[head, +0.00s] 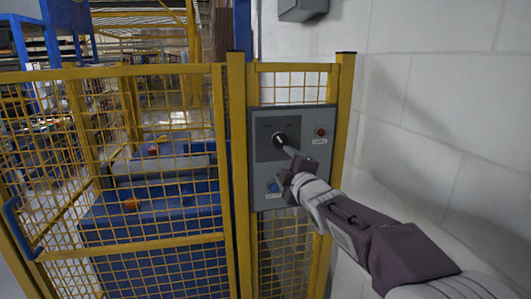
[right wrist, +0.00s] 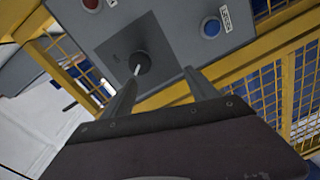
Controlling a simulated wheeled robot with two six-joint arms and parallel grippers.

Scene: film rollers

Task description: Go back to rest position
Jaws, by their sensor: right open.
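My right gripper (head: 284,168) reaches in from the lower right in the head view, close to a grey control panel (head: 300,190) on the yellow fence. Its jaws are open and empty. The panel has a black rotary knob (head: 280,139), a red button (head: 321,132) and a blue button (head: 273,186). In the right wrist view the two fingers (right wrist: 160,76) are spread, and the knob (right wrist: 141,62) with its light pointer lies just beyond the left finger's tip. I cannot tell whether that finger touches it. My left gripper is not in view.
A yellow mesh fence (head: 150,245) with a blue handle (head: 15,222) stands at left. Behind it is blue machinery (head: 160,212) with small orange objects. A white block wall (head: 430,130) stands close on the right. A grey box (head: 302,9) hangs above the panel.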

